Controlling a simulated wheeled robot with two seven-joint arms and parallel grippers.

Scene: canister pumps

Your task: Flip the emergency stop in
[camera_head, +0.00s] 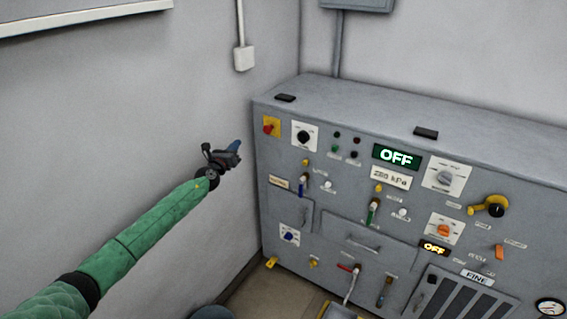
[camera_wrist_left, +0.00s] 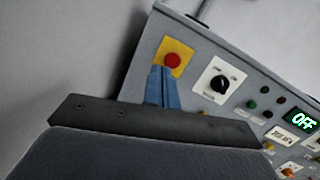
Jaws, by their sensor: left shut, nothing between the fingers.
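The emergency stop is a red button (camera_head: 268,127) on a yellow plate at the upper left corner of the grey control cabinet (camera_head: 340,118). In the left wrist view the red button (camera_wrist_left: 173,60) shows just above my fingertips. My left gripper (camera_head: 236,147) is shut and empty, to the left of the button in the head view, with a gap between them. Its blue fingers (camera_wrist_left: 160,84) are together in the left wrist view and overlap the lower part of the yellow plate (camera_wrist_left: 184,51). My right gripper is not in view.
Right of the button are a black rotary knob (camera_head: 304,135), small lamps and a lit green OFF display (camera_head: 396,157). A bare wall stands left of the cabinet.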

